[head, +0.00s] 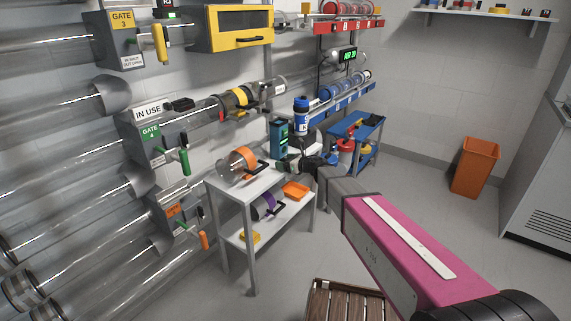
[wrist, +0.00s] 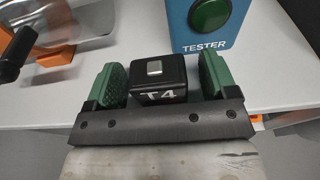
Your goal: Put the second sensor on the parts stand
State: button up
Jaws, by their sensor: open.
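A small black block marked T4 (wrist: 160,78), with a silver square on top, looks like a sensor; no label says whether it is the second one. It sits between the two green-padded fingers of my gripper (wrist: 163,70), which is open around it. In the head view my gripper (head: 291,164) is over the right end of a white two-shelf stand (head: 224,186), probably the parts stand, and hides the block. The white top (wrist: 290,65) shows behind the block in the wrist view; I cannot tell if the block rests on it.
A teal tester (head: 279,138) with a green button (wrist: 216,17) stands just behind my gripper. A clear canister with an orange ring (head: 243,160) is to the left. An orange tray (head: 296,190) lies on the lower shelf. A wooden crate (head: 345,300) stands on the floor.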

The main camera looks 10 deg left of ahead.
aim_at(284, 159)
jog(key=c, duration=1.1)
jog(key=shift+r, duration=0.1)
jog(key=shift+r, duration=0.45)
jog(key=r, duration=0.2)
jog(key=s+r, duration=0.1)
jog(key=shift+a+r, duration=0.1)
jog(key=shift+r, duration=0.25)
jog(key=s+a+r, duration=0.5)
jog(key=s+r, duration=0.1)
jog(key=s, duration=0.3)
jog(key=w+d+m+t+h, duration=0.1)
jog(key=w+d+t, duration=0.1)
jog(key=d, duration=2.5)
jog(key=shift+m+t+h, duration=0.4)
jog(key=shift+m+t, duration=0.2)
jog(key=shift+m, duration=0.3)
jog(key=s+d, duration=0.2)
jog(key=d, duration=0.5)
jog(key=s+d, duration=0.2)
jog(key=d, duration=0.6)
jog(key=s+d, duration=0.2)
jog(key=d, duration=0.6)
jog(key=shift+s+d+r, duration=0.25)
jog(key=shift+s+r, duration=0.05)
jog(key=shift+s, duration=0.1)
